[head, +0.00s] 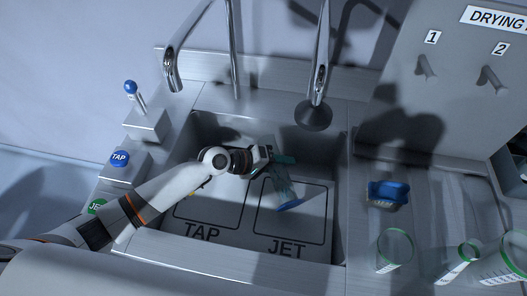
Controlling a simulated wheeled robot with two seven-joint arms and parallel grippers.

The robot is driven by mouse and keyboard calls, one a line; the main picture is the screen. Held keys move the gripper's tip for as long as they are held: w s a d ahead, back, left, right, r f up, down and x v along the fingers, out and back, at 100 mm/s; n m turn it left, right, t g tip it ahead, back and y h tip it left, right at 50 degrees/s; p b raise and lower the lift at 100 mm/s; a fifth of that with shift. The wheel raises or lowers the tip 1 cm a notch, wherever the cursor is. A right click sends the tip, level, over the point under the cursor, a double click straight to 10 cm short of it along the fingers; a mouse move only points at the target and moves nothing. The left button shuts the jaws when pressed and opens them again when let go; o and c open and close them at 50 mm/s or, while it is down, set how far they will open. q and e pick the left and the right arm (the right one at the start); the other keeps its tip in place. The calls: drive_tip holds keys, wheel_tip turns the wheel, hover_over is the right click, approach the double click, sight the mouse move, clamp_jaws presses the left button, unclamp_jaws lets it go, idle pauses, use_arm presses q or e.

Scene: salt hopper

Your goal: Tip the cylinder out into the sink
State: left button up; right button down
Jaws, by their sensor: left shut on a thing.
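My left gripper (258,163) reaches into the sink from the left and is shut on a cylinder (281,181). The cylinder is clear and teal-tinted, with a blue end (290,205) pointing down and to the right. It looks tilted, over or inside the JET side of the sink (338,200). Its other end lies near my gripper and is partly hidden. I cannot tell whether any liquid is in it or leaving it. My right gripper is not in view.
A blue object (388,194) and green-rimmed glassware (394,247) stand right, below the peg board (460,90).

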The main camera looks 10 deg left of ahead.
use_arm(q)
drive_tip(key=shift+w+f+b, duration=0.15)
drive_tip(key=shift+f+b, duration=0.15)
drive_tip(key=shift+b, duration=0.1)
drive_tip(key=shift+n+g+h+b, duration=0.3)
drive_tip(key=shift+n+g+b, duration=0.15)
drive_tip(key=shift+n+g, duration=0.05)
idle(0.3)
